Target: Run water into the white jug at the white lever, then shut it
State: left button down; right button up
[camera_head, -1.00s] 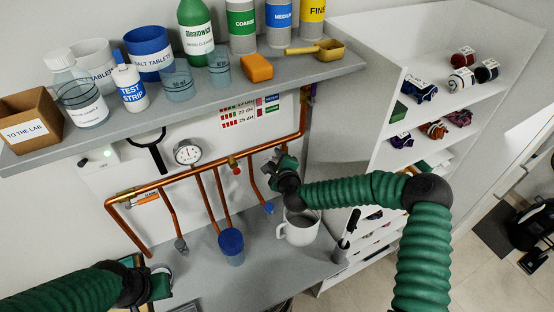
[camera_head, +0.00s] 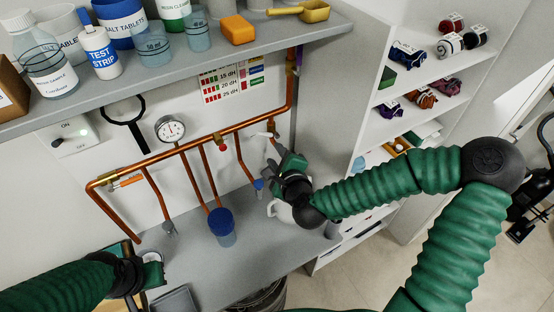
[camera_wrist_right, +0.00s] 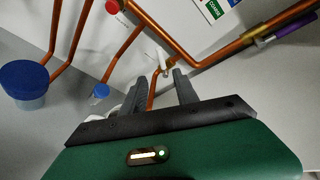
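The white lever (camera_head: 262,134) sits on the copper pipe's right-hand tap; it also shows in the wrist view (camera_wrist_right: 163,59) just beyond my fingertips. My right gripper (camera_head: 276,150) is below and right of the lever, apart from it. In the wrist view its two dark fingers (camera_wrist_right: 170,80) are spread with a gap and nothing held. The white jug (camera_head: 281,211) stands on the grey counter under that tap, mostly hidden behind my right gripper; no water stream shows. My left gripper (camera_head: 150,277) is low at the left; its fingers are unclear.
A blue-lidded cup (camera_head: 222,227) stands left of the jug. A red knob (camera_head: 223,148), a blue-tipped outlet (camera_head: 258,184) and a gauge (camera_head: 170,129) are on the pipework. A crowded shelf (camera_head: 335,24) overhangs it. A white rack (camera_head: 400,127) stands at the right.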

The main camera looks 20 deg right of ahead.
jog(key=shift+s+r, duration=0.1)
jog(key=shift+s, duration=0.1)
jog(key=shift+c, duration=0.5)
